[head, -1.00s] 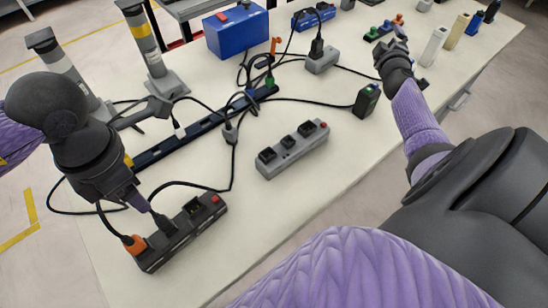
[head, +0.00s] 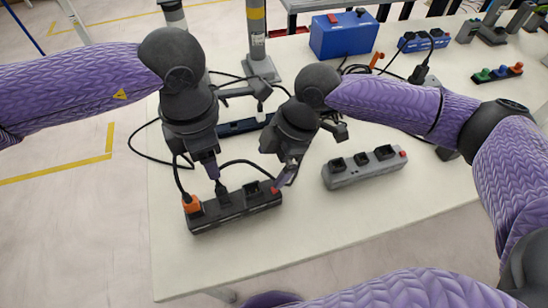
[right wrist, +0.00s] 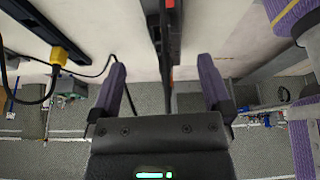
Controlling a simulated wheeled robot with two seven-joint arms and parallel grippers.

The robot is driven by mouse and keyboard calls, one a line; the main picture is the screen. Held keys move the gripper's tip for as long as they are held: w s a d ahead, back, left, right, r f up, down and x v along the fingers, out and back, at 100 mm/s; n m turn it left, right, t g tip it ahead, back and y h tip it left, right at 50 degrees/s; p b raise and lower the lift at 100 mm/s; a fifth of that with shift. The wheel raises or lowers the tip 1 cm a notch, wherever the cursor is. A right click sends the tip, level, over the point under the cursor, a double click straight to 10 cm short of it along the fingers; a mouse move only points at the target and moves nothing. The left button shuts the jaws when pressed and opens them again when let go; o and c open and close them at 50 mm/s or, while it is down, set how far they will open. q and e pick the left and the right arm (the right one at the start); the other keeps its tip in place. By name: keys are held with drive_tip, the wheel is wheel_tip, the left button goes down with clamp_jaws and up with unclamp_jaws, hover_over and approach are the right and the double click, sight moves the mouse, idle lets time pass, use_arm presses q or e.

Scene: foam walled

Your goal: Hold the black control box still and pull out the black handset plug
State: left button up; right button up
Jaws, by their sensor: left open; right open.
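The black control box (head: 235,213) lies near the front left of the table. An orange plug (head: 192,205) with a cable sits in its left end. A black plug (head: 222,190), taken as the handset plug, stands beside it, partly hidden by my left gripper. My left gripper (head: 213,171) is open, pointing down just above this plug; I cannot tell whether it touches. My right gripper (head: 284,180) is open above the box's right end, by a red switch. In the right wrist view, the open fingers (right wrist: 166,90) are apart, with the black box (right wrist: 174,40) ahead between them.
A grey socket box (head: 365,168) lies to the right. A long dark strip (head: 240,127) and loose cables lie behind my grippers. A blue box (head: 343,36) and a post (head: 257,40) stand at the back. The front table area is clear.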

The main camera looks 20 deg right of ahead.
sight(256, 193)
drive_tip(key=x, duration=1)
drive_tip(key=shift+s, duration=0.3)
